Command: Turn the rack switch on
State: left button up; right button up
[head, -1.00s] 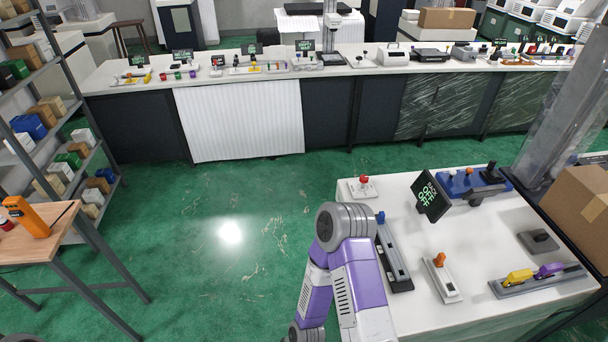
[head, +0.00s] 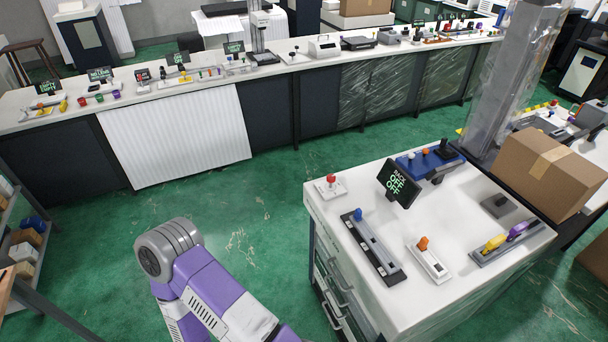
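A small black display (head: 398,184) on the white worktop reads what looks like "RACK OFF OFF" in green. Around it are several controls: a red-knobbed switch (head: 331,187) at the back left, a long dark slider with a blue knob (head: 373,247) in front, a white switch with an orange lever (head: 429,262) to its right, and a blue panel (head: 430,160) with knobs behind. I cannot tell for sure which one is the rack switch. Neither gripper shows; only a purple and grey link of my arm is at the bottom left, apart from the worktop.
The white worktop (head: 466,209) has drawers below. A yellow and purple slider bar (head: 507,243) lies at its right edge. A cardboard box (head: 553,172) stands to the right, near a plastic-wrapped column (head: 514,85). A long counter (head: 290,72) runs behind. Green floor lies open between.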

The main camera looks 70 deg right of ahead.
aim_at(331, 177)
jog(key=i, duration=0.85)
jog(key=z, duration=2.35)
